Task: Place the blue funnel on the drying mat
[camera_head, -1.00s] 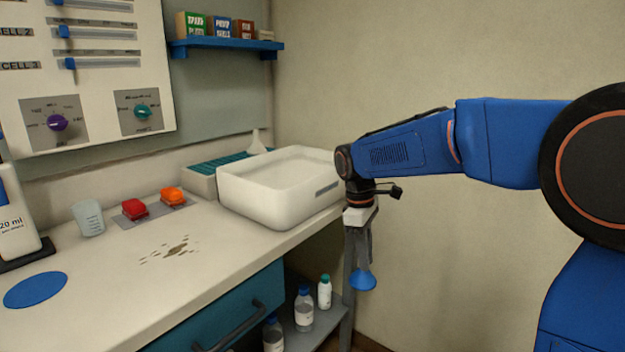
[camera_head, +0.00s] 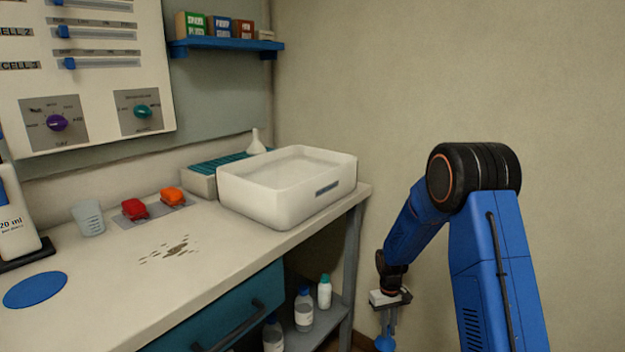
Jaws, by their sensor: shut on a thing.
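My gripper (camera_head: 388,322) is shut on the blue funnel (camera_head: 385,343). It hangs low at the right, beyond the bench's right end and clear of it. The funnel is below the fingers near the bottom of the view, wide end down as far as I can see; the fingers partly hide its upper part. A ribbed teal mat (camera_head: 207,165), likely the drying mat, lies on a pale raised block at the back of the bench. The white basin hides part of it. A white funnel (camera_head: 257,143) stands at its far end.
The white basin (camera_head: 265,205) stands at the bench's right end, between my gripper and the ribbed mat. Red (camera_head: 134,209) and orange (camera_head: 172,196) items, a beaker (camera_head: 88,218) and a blue disc (camera_head: 35,290) are on the bench. Bottles (camera_head: 304,310) stand below.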

